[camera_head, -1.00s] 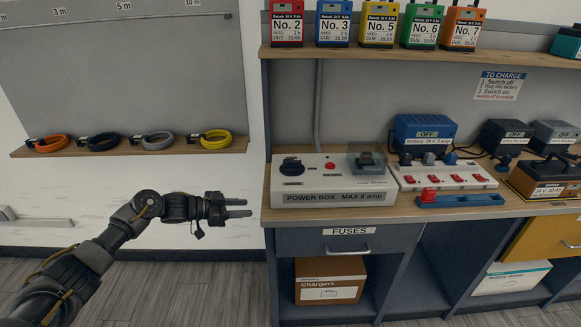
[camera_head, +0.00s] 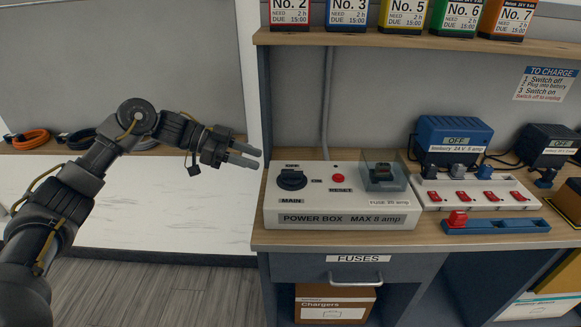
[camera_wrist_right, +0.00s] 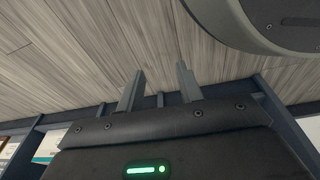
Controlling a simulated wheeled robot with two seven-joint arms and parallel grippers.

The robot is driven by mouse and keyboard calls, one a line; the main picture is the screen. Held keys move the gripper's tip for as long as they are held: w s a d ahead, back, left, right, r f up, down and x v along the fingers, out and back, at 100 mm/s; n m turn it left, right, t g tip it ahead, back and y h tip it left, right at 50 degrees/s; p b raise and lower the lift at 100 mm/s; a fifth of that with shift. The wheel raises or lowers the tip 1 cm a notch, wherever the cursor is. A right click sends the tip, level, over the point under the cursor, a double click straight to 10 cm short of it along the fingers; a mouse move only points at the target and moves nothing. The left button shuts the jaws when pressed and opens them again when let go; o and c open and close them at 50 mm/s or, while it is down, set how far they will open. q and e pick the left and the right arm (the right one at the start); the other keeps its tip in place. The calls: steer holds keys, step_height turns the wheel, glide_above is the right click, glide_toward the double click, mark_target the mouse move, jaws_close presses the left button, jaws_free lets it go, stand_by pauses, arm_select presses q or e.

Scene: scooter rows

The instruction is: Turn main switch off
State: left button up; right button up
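The main switch (camera_head: 291,180) is a black rotary knob on the left of the power box (camera_head: 345,217). Labels OFF, ON and MAIN surround it; I cannot tell its exact setting. My left gripper (camera_head: 252,156) is up and to the left of the knob, apart from it, with its two fingers pointing right. A gap shows between the fingers and nothing is held. My right gripper (camera_wrist_right: 158,88) shows only in the right wrist view, with its fingers spread and empty above the wooden floor.
A red reset button (camera_head: 338,178) and a clear-covered fuse (camera_head: 383,175) sit right of the knob. A power strip (camera_head: 480,192) with red switches stands further right. A shelf (camera_head: 400,40) with battery packs overhangs the bench. The FUSES drawer (camera_head: 300,268) is below.

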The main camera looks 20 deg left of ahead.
mark_target(289, 170)
arm_select(q)
steer(key=x, duration=1)
steer(key=shift+w+d, duration=0.1)
steer(key=shift+d, duration=0.25)
jaws_close()
